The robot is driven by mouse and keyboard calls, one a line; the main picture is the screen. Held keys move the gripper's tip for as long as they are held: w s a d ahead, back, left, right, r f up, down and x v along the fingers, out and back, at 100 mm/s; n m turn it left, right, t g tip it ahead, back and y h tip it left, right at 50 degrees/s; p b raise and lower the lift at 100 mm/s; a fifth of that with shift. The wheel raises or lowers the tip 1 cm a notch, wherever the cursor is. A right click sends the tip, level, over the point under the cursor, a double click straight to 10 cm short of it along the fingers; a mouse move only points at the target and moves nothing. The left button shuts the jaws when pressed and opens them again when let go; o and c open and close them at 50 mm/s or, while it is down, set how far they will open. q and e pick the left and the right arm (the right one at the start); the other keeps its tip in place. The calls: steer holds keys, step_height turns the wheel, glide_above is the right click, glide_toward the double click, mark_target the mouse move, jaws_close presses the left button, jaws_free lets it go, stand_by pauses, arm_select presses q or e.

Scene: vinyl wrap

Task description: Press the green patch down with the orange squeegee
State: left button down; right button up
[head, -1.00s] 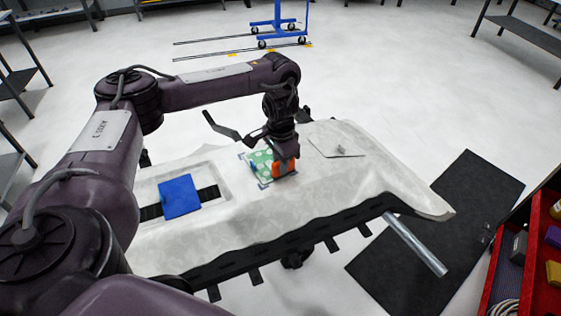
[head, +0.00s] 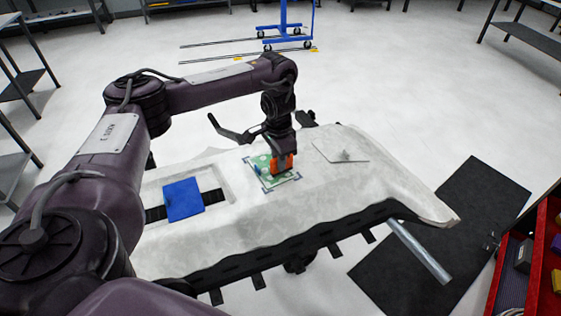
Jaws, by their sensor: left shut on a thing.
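The green patch (head: 266,181) with pale dots lies on the pale grey panel (head: 330,195), inside dark corner marks. My left gripper (head: 281,152) points down over the patch, shut on the orange squeegee (head: 282,164). The squeegee stands over the patch's middle to right part and its lower edge looks to be at the patch surface, though I cannot tell how firmly it touches. The squeegee and gripper hide part of the patch. My right gripper is not in view.
A thin pale plate (head: 341,151) lies right of the patch. A red tool cart (head: 545,265) stands at the lower right, near a dark floor mat (head: 440,240).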

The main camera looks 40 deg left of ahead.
arm_select(q)
steer(key=shift+w+a, duration=0.15)
steer(key=shift+a, duration=0.35)
steer(key=shift+f, duration=0.1)
steer(key=shift+w+a, duration=0.25)
steer(key=shift+a, duration=0.25)
steer(key=shift+w+a, duration=0.2)
steer(key=shift+a, duration=0.3)
steer(key=shift+w+a, duration=0.25)
steer(key=shift+a, duration=0.25)
steer(key=shift+w+a, duration=0.2)
steer(key=shift+a, duration=0.3)
steer(key=shift+w+a, duration=0.25)
steer(key=shift+a, duration=0.25)
steer(key=shift+w+a, duration=0.2)
steer(key=shift+a, duration=0.3)
